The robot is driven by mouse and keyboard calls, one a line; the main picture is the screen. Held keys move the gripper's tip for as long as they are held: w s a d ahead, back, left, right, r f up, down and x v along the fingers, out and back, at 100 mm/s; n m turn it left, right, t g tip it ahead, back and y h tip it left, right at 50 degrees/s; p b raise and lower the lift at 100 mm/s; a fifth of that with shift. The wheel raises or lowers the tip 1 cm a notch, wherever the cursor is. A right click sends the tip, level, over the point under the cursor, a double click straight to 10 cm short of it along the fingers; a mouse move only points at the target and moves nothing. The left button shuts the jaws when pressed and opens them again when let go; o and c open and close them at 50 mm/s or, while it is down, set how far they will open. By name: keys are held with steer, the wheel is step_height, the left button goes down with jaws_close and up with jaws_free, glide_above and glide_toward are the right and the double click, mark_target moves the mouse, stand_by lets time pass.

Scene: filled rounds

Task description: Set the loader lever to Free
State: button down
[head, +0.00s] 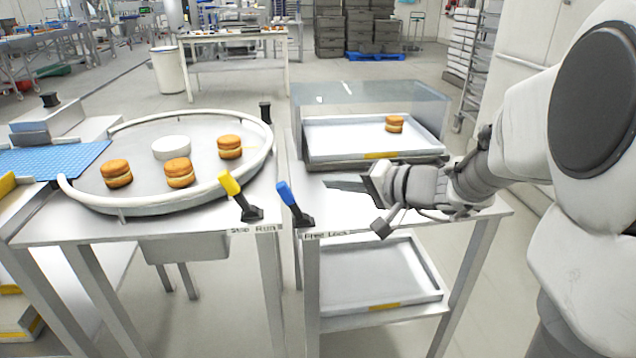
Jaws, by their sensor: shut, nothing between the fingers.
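The loader lever has a blue handle (288,196) and a black base, at the front left corner of the loader table. It leans up and to the left. The label (326,235) below it reads Free at left and Lock at right, so the handle tilts toward the Free side. My gripper (374,184) is to the right of the lever, over the table top, and points left. It is shut and empty, and stands clear of the handle with a gap between them.
A yellow lever (231,187), labelled Stop and Run, stands just left of the blue one. Behind it is a round table (205,134) with several filled rounds. A clear-covered tray (345,147) holds one round (395,124). An empty tray (350,300) lies on the shelf below.

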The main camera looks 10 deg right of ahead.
steer(key=v, duration=0.6)
steer(key=shift+p, duration=0.4)
